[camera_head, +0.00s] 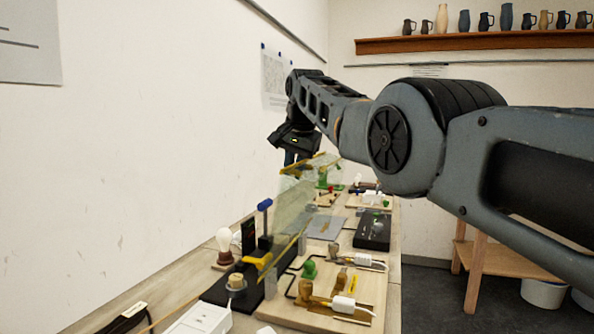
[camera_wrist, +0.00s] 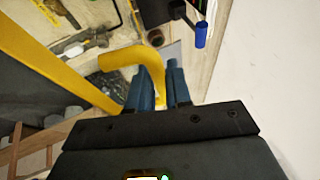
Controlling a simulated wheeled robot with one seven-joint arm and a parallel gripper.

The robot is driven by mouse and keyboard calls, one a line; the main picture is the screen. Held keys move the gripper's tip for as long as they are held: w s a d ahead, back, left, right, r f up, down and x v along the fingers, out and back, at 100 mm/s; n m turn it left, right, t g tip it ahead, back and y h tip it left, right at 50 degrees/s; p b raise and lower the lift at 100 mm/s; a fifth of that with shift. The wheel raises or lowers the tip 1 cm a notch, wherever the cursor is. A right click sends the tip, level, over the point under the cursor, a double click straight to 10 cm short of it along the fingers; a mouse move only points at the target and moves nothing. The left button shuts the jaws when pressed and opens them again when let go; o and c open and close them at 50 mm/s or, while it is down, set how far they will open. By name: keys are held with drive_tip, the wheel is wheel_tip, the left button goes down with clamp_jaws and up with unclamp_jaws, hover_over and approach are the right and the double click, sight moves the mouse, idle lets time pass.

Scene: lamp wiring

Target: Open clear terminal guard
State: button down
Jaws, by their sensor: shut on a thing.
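The clear terminal guard (camera_head: 293,212) is a see-through panel with yellow edge strips. It stands steeply tilted above the wiring boards in the head view. A yellow bar, apparently its edge (camera_wrist: 48,68), crosses the left of the wrist view. A bent yellow handle (camera_wrist: 130,57) runs down between the blue fingers of my gripper (camera_wrist: 168,88), which is shut on it. In the head view my gripper (camera_head: 290,158) is at the upper end of the guard, close to the wall; its fingertips are small and partly hidden there.
A lever with a blue grip (camera_head: 265,206) stands left of the guard and shows in the wrist view (camera_wrist: 200,34). A bulb (camera_head: 224,240) is farther left. Wooden boards with white connectors (camera_head: 343,304) and a black box (camera_head: 374,232) lie right. The white wall is close on the left.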

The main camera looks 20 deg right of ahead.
drive_tip(key=shift+f, duration=0.1)
drive_tip(key=c, duration=1.4)
unclamp_jaws()
drive_tip(key=shift+s+r+b, duration=0.3)
drive_tip(key=shift+r+b, duration=0.25)
drive_tip(key=shift+b, duration=0.3)
drive_tip(key=b+v, duration=0.1)
drive_tip(key=v, duration=0.5)
drive_tip(key=shift+r, duration=0.25)
drive_tip(key=shift+s, duration=0.1)
